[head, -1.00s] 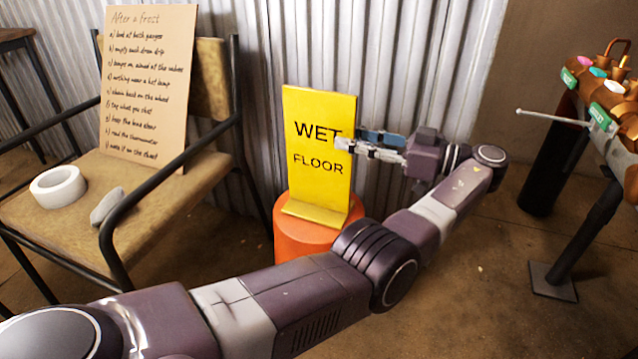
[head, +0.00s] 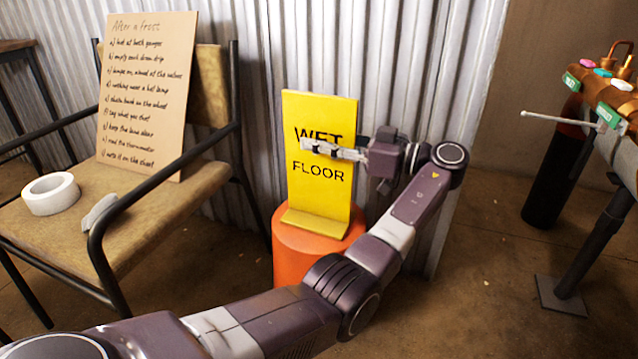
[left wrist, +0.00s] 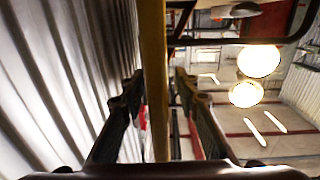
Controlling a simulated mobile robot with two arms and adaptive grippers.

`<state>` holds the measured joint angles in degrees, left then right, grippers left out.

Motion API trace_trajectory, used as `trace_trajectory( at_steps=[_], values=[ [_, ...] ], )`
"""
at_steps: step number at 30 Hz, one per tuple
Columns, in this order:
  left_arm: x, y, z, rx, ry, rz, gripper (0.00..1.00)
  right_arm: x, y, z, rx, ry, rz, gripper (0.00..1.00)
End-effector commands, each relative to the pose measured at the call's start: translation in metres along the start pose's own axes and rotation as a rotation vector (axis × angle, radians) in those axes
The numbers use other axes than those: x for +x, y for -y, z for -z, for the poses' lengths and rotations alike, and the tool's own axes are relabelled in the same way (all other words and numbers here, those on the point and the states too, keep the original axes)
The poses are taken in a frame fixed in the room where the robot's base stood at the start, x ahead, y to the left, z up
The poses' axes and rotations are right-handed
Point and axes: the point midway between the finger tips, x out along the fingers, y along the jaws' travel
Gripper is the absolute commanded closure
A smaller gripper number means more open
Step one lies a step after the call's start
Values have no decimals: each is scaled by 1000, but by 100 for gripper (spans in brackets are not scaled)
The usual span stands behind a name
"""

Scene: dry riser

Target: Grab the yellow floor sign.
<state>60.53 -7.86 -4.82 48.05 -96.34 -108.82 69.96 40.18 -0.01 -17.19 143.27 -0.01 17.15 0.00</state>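The yellow floor sign (head: 320,195) stands upright on an orange round stand (head: 300,262) against the corrugated wall. My left gripper (head: 308,146) has come in from the right at the sign's upper half. One finger lies across the front and covers part of the word WET; the other is hidden behind the sign. In the left wrist view the sign (left wrist: 153,60) shows edge-on between the two fingers of the left gripper (left wrist: 158,88), with gaps visible on both sides. The gripper is open around the sign. My right gripper is not in view.
A chair (head: 205,185) with black arms stands at left, holding a handwritten board (head: 148,100), a white tape roll (head: 51,194) and a small grey object (head: 98,212). Copper pipework with valves (head: 615,95) is at right on a dark stand. The corrugated wall (head: 420,60) is close behind.

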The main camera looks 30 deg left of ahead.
Motion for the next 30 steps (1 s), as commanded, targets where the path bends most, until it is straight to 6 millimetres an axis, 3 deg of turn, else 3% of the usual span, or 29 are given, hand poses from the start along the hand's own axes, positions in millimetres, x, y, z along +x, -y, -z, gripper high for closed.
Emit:
trace_trajectory(
  at_steps=[6, 14, 30],
  values=[
    [1, 0, 1, 0, 0, 0, 72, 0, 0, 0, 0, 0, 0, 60],
    [0, 0, 1, 0, 0, 0, 100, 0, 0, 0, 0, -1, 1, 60],
    [0, 0, 2, -2, -1, 0, 100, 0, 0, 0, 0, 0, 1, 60]
  ],
)
